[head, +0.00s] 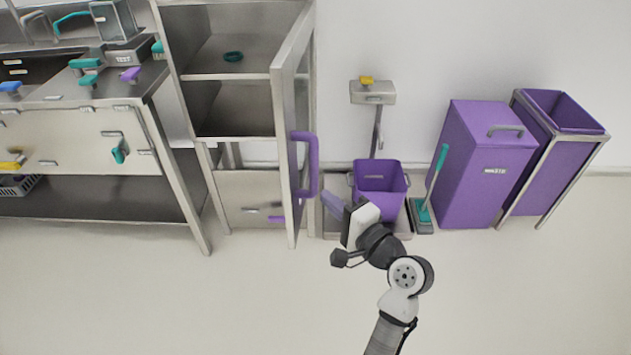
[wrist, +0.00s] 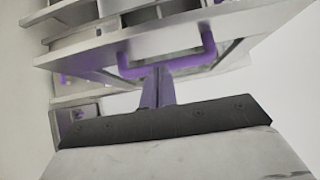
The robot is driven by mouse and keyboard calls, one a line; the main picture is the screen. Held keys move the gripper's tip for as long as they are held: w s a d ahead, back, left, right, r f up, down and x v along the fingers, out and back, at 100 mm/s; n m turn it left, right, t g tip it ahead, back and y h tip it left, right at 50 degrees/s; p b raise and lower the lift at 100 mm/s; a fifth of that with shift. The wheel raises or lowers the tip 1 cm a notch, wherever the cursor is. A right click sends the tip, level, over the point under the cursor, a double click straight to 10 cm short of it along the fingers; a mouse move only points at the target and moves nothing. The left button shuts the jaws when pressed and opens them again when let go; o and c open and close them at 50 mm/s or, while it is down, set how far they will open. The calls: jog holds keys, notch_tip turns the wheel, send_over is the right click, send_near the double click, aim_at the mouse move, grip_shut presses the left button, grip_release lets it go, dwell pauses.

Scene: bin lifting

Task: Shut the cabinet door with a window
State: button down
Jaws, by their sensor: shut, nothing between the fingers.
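The cabinet (head: 238,100) stands left of centre with metal shelves. Its windowed door (head: 291,120) stands wide open, seen nearly edge-on in the head view, jutting toward me. A purple handle (head: 314,165) is on the door's right-hand face. My gripper (head: 331,201) is right of the door and a little below the handle in the head view, with its purple fingers together and empty.
A metal workbench (head: 90,105) with several coloured tools stands left. A purple bucket (head: 378,178) stands behind my gripper, with a teal-handled brush (head: 432,185) and a tall purple bin (head: 485,165) to the right. The floor in front is clear.

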aim_at(293, 168)
jog(key=p+x, duration=0.2)
jog(key=x, duration=0.6)
jog(key=shift+w+a, duration=0.25)
jog(key=shift+w, duration=0.05)
jog(key=shift+a, duration=0.1)
